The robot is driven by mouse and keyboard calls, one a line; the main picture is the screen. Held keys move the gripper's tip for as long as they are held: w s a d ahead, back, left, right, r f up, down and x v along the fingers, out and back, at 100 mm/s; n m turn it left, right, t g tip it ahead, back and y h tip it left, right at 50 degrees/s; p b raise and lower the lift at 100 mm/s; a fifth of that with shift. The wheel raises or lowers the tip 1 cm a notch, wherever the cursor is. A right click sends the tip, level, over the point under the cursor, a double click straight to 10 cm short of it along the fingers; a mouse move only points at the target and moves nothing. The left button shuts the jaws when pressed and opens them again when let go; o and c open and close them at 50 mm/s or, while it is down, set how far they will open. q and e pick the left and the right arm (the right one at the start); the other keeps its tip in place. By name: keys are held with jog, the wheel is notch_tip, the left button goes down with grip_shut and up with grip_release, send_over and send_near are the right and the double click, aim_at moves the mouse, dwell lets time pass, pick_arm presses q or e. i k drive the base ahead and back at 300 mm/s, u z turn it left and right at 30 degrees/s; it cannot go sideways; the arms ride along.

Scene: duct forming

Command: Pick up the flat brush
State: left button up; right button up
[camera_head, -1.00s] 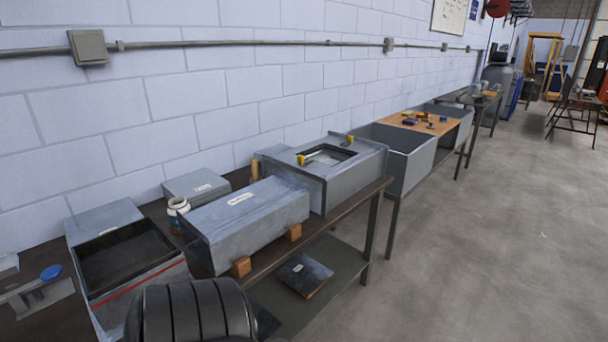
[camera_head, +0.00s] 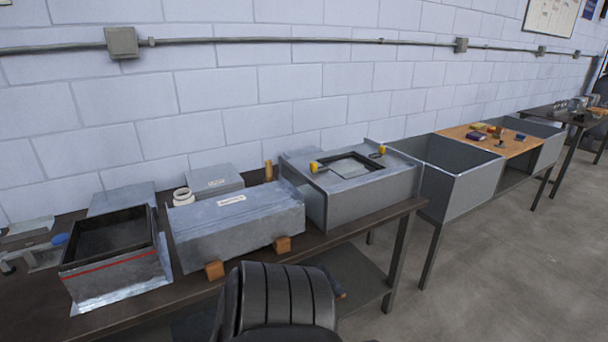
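I cannot make out the flat brush for certain in the head view. An upright tan wooden piece (camera_head: 268,170) stands at the back of the near bench between two ducts, its lower part hidden; I cannot tell whether it is a brush handle. A white jar (camera_head: 182,196) stands behind the long closed grey duct (camera_head: 238,222). Neither of my grippers is in view.
The dark near bench (camera_head: 140,318) also bears an open box with a red stripe (camera_head: 112,265) and a duct with a top opening (camera_head: 360,198). A large open grey duct (camera_head: 465,195) and a wooden board with small items (camera_head: 495,145) lie beyond. A black ribbed shape blocks bottom centre.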

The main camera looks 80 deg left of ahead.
aim_at(268, 163)
jog(key=i, duration=1.9)
jog(key=u, duration=2.95)
